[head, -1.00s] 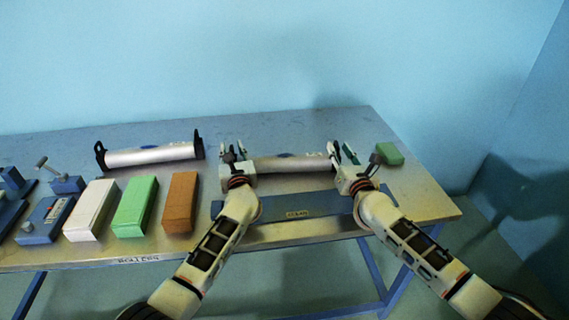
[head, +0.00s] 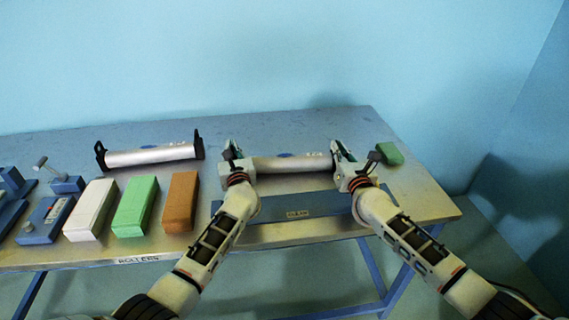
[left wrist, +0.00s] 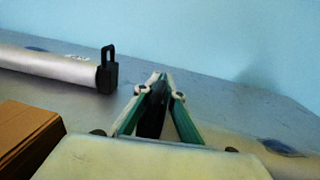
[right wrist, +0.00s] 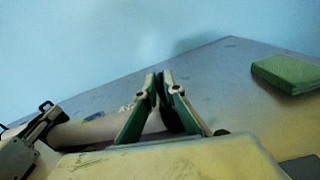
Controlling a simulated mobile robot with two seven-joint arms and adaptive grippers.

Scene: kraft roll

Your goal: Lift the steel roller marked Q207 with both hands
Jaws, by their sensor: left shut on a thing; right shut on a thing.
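A steel roller (head: 292,163) lies across the right part of the table between my two grippers; the marking on it is too small to read. My left gripper (head: 231,150) is shut on its left end, and in the left wrist view the fingers (left wrist: 158,84) close on a dark end bracket (left wrist: 152,112). My right gripper (head: 339,151) is shut on the right end; in the right wrist view its fingers (right wrist: 158,80) pinch the other end piece, mostly hidden. The roller looks level, at or very near the tabletop.
Another steel roller (head: 150,155) with black end brackets lies at the back left. White (head: 90,210), green (head: 135,206) and brown (head: 181,202) blocks stand at the front. A blue strip labelled CLEAN (head: 297,213) lies before the held roller. A small green block (head: 390,153) sits at right.

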